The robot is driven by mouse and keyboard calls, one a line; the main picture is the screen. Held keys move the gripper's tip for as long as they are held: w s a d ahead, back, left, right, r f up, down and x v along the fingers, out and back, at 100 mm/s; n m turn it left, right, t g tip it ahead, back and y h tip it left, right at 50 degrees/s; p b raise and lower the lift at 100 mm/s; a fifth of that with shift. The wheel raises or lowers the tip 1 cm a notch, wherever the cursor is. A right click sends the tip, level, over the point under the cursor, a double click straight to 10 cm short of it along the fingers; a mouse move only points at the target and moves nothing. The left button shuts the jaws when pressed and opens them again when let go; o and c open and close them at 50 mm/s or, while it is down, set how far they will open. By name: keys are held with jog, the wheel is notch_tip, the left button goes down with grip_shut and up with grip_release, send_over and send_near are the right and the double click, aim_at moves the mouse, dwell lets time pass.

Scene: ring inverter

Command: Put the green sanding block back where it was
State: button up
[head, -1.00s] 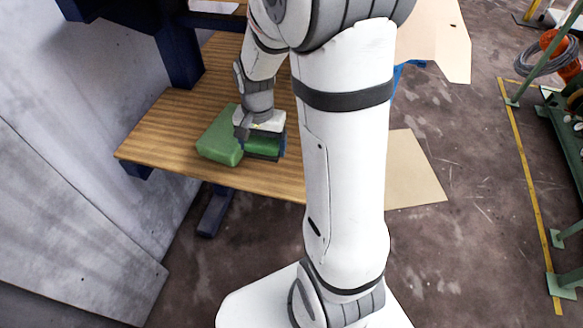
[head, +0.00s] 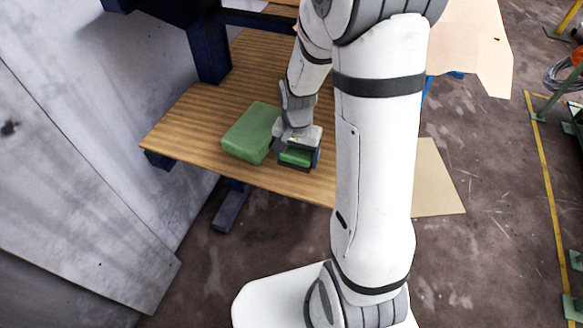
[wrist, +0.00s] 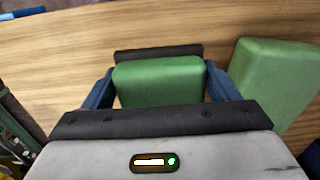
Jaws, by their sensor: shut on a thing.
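A small green block (wrist: 158,83) sits between the two fingers of my gripper (wrist: 160,85) in the wrist view, and the gripper is shut on it. In the head view the held green block (head: 296,157) shows below my gripper (head: 298,158), over the front part of the wooden table. I cannot tell whether it touches the table top. A larger green block (head: 250,132) lies on the table just left of my gripper. It also shows at the right in the wrist view (wrist: 268,85), apart from the held block.
The wooden table (head: 190,135) has bare room left of the larger block and along its front edge. Dark blue posts (head: 208,50) stand at the back left. A grey wall (head: 100,90) is at the left. A pale board (head: 440,180) lies at the right.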

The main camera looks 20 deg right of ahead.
aim_at(296, 174)
jog(key=shift+f, duration=2.6)
jog(key=shift+f, duration=0.2)
jog(key=o, duration=1.1)
jog(key=shift+o, duration=0.2)
